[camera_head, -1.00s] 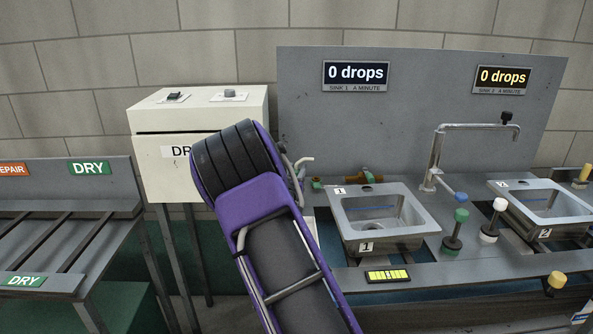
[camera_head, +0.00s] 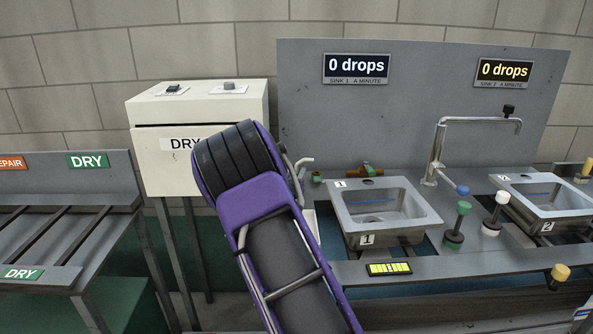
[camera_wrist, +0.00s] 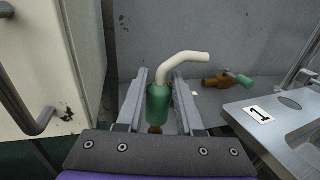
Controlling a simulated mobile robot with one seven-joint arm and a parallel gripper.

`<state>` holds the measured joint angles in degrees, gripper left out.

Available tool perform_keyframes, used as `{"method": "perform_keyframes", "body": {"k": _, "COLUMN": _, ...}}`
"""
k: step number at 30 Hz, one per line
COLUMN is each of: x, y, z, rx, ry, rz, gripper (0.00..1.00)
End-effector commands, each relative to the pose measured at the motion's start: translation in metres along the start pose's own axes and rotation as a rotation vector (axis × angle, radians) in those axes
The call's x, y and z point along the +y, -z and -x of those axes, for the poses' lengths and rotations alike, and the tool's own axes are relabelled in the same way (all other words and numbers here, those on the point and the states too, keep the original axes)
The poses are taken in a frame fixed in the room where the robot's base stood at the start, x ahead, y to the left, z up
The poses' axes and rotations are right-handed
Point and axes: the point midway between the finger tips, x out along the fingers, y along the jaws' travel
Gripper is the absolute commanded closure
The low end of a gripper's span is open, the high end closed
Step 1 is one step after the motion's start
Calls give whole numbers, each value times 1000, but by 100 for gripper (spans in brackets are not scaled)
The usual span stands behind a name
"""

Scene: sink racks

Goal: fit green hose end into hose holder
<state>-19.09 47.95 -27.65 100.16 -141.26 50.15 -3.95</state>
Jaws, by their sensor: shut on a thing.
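The green hose end (camera_wrist: 158,104) is a green sleeve with a bent cream pipe (camera_wrist: 183,58) rising from it and curving right. My gripper (camera_wrist: 158,98) is shut on the green sleeve, one finger on each side, in the wrist view. The hose end stands about upright, in front of the grey back panel. A small brownish piece (camera_wrist: 155,129) shows just below the sleeve; I cannot tell what it belongs to. In the head view the cream pipe tip (camera_head: 304,162) shows past my purple arm, which hides most of the gripper. I cannot pick out the hose holder for certain.
A brass valve with a green handle (camera_wrist: 222,81) sits right of the gripper, behind sink 1 (camera_head: 424,214). A cream cabinet (camera_head: 163,162) is close on the left, its handle (camera_wrist: 22,107) sticking out. Knobs (camera_head: 457,222) stand between the two sinks.

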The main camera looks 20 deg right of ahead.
Motion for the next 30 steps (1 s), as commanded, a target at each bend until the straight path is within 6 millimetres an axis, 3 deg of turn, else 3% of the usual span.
{"method": "perform_keyframes", "body": {"k": 22, "x": 0, "y": 19, "z": 0, "rx": -1, "ry": 0, "rz": 0, "gripper": 100}}
{"method": "perform_keyframes", "body": {"k": 23, "x": 0, "y": 18, "z": 0, "rx": -1, "ry": 0, "rz": 0, "gripper": 61}}
{"method": "perform_keyframes", "body": {"k": 28, "x": 0, "y": 18, "z": 0, "rx": -1, "ry": 0, "rz": 0, "gripper": 30}}
{"method": "perform_keyframes", "body": {"k": 30, "x": 0, "y": 18, "z": 0, "rx": -1, "ry": 0, "rz": 0, "gripper": 29}}
